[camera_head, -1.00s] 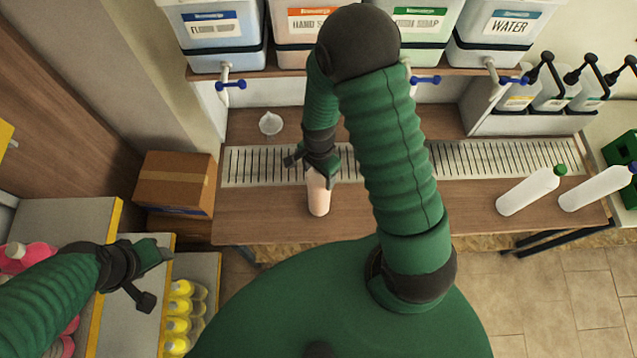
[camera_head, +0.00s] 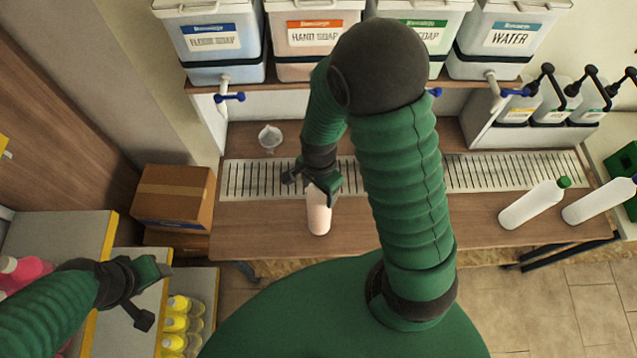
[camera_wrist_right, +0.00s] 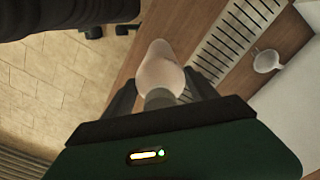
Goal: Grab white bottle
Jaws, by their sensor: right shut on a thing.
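A pale, pinkish-white bottle (camera_head: 318,215) stands upright on the wooden table, left of its middle, just in front of the metal grate. My right gripper (camera_head: 318,186) is over its top and shut on it. In the right wrist view the bottle (camera_wrist_right: 160,75) sits between the two dark fingers (camera_wrist_right: 160,97), with its neck toward the gripper. Two white bottles (camera_head: 532,205) (camera_head: 598,201) stand at the table's right side; the nearer one to me has a green cap. My left gripper (camera_head: 150,285) hangs over the shelves at the left, open and empty.
A funnel-like white cup (camera_head: 270,137) stands behind the grate (camera_head: 255,179). Large dispenser tanks (camera_head: 212,45) with blue-handled taps line the shelf above. A cardboard box (camera_head: 173,196) stands left of the table. Pump bottles (camera_head: 557,105) stand at the back right.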

